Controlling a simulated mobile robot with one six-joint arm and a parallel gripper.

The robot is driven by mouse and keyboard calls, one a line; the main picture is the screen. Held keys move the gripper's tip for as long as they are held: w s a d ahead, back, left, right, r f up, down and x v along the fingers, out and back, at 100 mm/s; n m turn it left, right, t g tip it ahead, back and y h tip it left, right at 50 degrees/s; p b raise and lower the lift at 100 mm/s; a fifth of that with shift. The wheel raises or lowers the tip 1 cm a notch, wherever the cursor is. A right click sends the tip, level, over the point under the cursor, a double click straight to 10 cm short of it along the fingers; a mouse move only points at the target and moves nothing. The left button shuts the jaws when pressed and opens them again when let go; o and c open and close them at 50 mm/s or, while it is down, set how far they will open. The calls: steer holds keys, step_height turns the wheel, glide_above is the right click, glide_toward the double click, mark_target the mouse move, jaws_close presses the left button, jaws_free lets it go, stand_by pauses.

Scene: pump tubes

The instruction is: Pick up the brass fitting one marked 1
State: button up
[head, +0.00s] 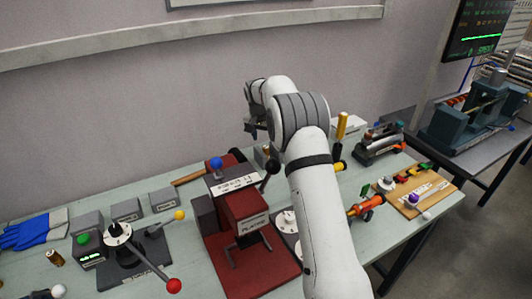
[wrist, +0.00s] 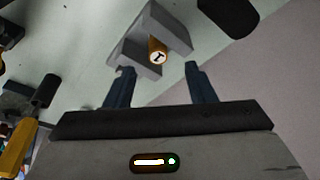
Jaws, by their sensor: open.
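The brass fitting marked 1 (wrist: 157,50) shows in the wrist view. It is a short brass cylinder with a pale end face bearing a dark mark. It rests in a grey holder block (wrist: 176,17). My gripper (wrist: 156,71) is open, and its two dark fingers stand apart with nothing between them. The fitting lies just beyond the fingertips, roughly centred between them. In the head view my gripper (head: 252,129) is above the back of the bench, partly hidden by my arm.
A red press (head: 245,215) with a black-knobbed lever stands just in front. A yellow-handled tool (head: 342,126) stands to the right. Another small brass cylinder (head: 54,258) stands at the far left, its marking unreadable. The wall is close behind the bench (head: 150,222).

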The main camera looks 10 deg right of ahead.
mark_target(266, 147)
steer(key=p+x, duration=0.1)
steer(key=x, duration=0.3)
steer(key=shift+w+d+f, duration=0.1)
steer(key=shift+d+f, duration=0.1)
steer(key=shift+f, duration=0.15)
steer(key=shift+c, duration=0.5)
jaws_close()
